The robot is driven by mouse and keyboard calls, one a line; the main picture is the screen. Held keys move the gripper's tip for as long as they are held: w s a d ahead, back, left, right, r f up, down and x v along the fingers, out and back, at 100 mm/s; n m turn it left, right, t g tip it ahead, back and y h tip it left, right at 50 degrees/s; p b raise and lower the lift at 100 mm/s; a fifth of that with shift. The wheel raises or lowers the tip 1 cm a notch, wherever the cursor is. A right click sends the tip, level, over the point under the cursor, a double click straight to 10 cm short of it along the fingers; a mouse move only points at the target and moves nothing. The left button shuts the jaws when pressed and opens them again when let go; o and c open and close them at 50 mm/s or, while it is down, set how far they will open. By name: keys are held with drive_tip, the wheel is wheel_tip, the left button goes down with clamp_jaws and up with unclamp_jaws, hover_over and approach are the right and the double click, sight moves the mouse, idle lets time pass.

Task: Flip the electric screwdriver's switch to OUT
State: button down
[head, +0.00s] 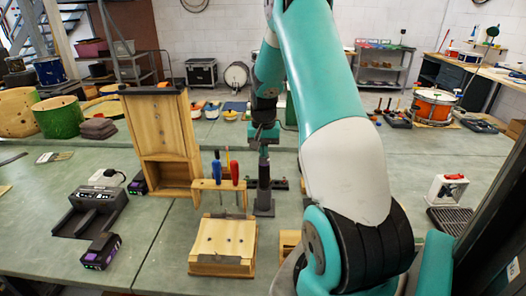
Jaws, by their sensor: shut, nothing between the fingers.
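A dark upright tool (264,186), which looks like the electric screwdriver, stands in a dark base on the bench, right of the hand-tool rack. My gripper (264,151) is shut and empty, pointing down just above or in front of the tool's top. I cannot tell whether it touches the tool. The switch and its setting are too small to make out.
Left of the tool stand a wooden rack (205,184) with red and blue-handled screwdrivers, a wooden box (224,243) and a tall wooden cabinet (160,142). A charger (90,211) and battery (101,251) lie farther left. A white box with a red top (447,188) stands right.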

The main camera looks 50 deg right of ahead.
drive_tip(key=shift+f, duration=0.3)
drive_tip(key=shift+d+r, duration=0.1)
drive_tip(key=shift+r+p, duration=0.3)
drive_tip(key=shift+p, duration=0.1)
wheel_tip(320, 180, up, 14)
drive_tip(key=a, duration=0.1)
drive_tip(key=shift+s+a+f+b, duration=0.15)
drive_tip(key=shift+s+a+b, duration=0.15)
drive_tip(key=shift+s+b, duration=0.15)
